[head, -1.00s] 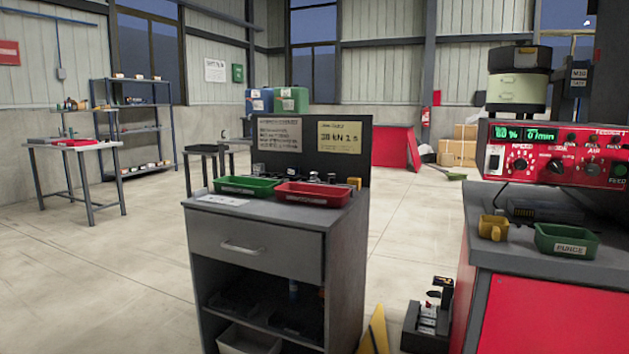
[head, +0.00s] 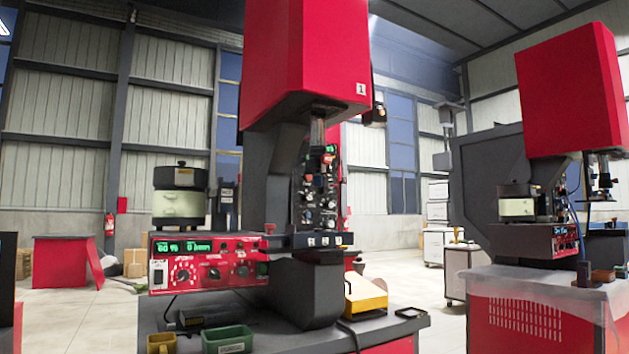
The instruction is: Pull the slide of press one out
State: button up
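Press one (head: 300,60) stands at the middle, with a red head carrying a small white label "1" and a dark grey frame. Under its ram (head: 318,128), a dark horizontal bar with small white marks (head: 308,241) lies across the top of a dark pedestal (head: 306,290). This bar may be the slide; I cannot tell how far in or out it is. A column of knobs and gauges (head: 320,200) is behind it. My gripper is not in view.
A red feeder control box (head: 208,262) with a bowl feeder (head: 179,195) stands left of the pedestal. A green tray (head: 228,339), a yellow cup (head: 161,344) and a yellow box (head: 365,294) are on the bench. A second press (head: 570,90) stands at right, with floor between the benches.

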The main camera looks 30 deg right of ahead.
aim_at(301, 238)
jog(key=z, duration=0.5)
jog(key=i, duration=1.55)
jog(key=z, duration=0.5)
